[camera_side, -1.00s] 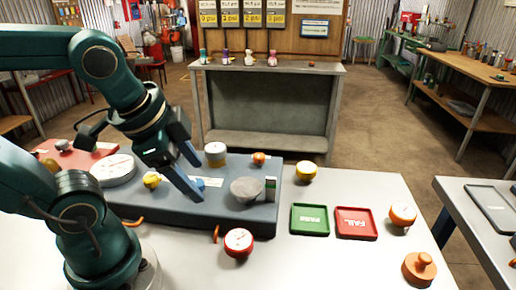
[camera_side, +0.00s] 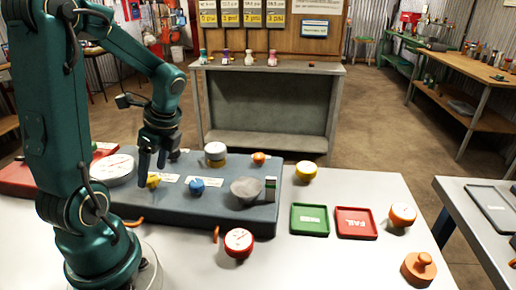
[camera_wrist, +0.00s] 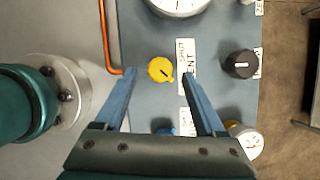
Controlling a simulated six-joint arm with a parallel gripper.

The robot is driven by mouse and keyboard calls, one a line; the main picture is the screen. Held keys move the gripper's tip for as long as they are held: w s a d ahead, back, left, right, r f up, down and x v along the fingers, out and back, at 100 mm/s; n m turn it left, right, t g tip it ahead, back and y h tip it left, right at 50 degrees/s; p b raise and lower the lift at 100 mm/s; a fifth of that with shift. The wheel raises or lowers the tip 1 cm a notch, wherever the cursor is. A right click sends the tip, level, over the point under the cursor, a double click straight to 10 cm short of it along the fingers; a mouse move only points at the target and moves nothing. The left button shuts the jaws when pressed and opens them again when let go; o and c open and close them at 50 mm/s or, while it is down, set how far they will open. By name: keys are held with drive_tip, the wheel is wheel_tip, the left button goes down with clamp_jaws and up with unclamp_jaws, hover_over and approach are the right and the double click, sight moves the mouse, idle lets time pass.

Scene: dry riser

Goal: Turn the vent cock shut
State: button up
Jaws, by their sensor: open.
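The vent cock is a small round yellow knob (camera_wrist: 160,69) on the blue-grey panel (camera_wrist: 218,98), with a dark mark on top and a small tab at its lower right. A white label (camera_wrist: 187,60) beside it reads in part "SHUT" and "ENT". In the side view the yellow knob (camera_side: 153,181) sits at the panel's left part. My gripper (camera_wrist: 158,73) is open, its two blue fingers on either side of the knob in the wrist picture. In the side view my gripper (camera_side: 152,168) points down just above the knob; I cannot tell whether it touches.
A dark knob (camera_wrist: 241,64) and a white round gauge (camera_side: 112,170) are nearby. An orange pipe (camera_wrist: 105,38) runs along the panel's edge.

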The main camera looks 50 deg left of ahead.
drive_tip(key=shift+x, duration=0.85)
clamp_jaws()
